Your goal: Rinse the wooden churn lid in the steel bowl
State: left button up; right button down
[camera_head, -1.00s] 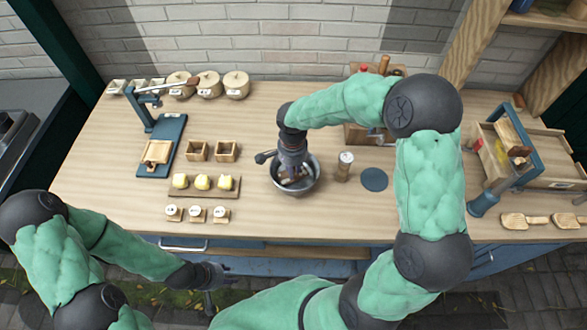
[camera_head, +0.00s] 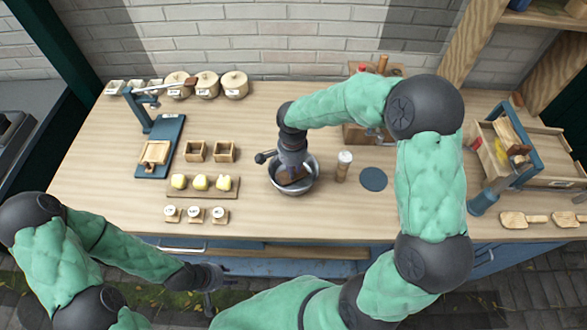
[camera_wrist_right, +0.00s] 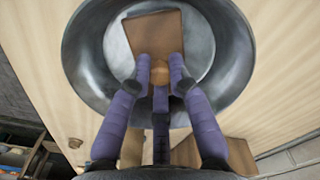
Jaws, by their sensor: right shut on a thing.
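The steel bowl (camera_head: 314,179) stands on the wooden counter near its middle, and it fills the upper part of the right wrist view (camera_wrist_right: 85,60). The wooden churn lid (camera_wrist_right: 152,32) is a brown board with a round knob (camera_wrist_right: 159,72). It is inside the bowl and looks tilted in the head view (camera_head: 294,186). My right gripper (camera_wrist_right: 159,68) reaches down into the bowl and is shut on the lid's knob. Whether the lid touches the bowl's bottom cannot be told. My left gripper (camera_head: 211,290) hangs in front of the counter, away from the bowl; its fingers are too small to read.
A shaker (camera_head: 343,166) and a dark round mat (camera_head: 373,179) are just right of the bowl. A board (camera_head: 203,194) with yellow lumps lies to its left, with small wooden boxes (camera_head: 226,152) behind. A blue press (camera_head: 165,137) is farther left. Lidded crocks line the back.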

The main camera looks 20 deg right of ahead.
jog(key=shift+a, duration=0.15)
jog(key=shift+r, duration=0.1)
jog(key=shift+r+p, duration=2.35)
jog(key=shift+r, duration=1.35)
jog(key=shift+r, duration=0.1)
notch_tip(320, 180, up, 4)
jog(key=shift+f+p, duration=0.15)
jog(key=shift+p, duration=1.1)
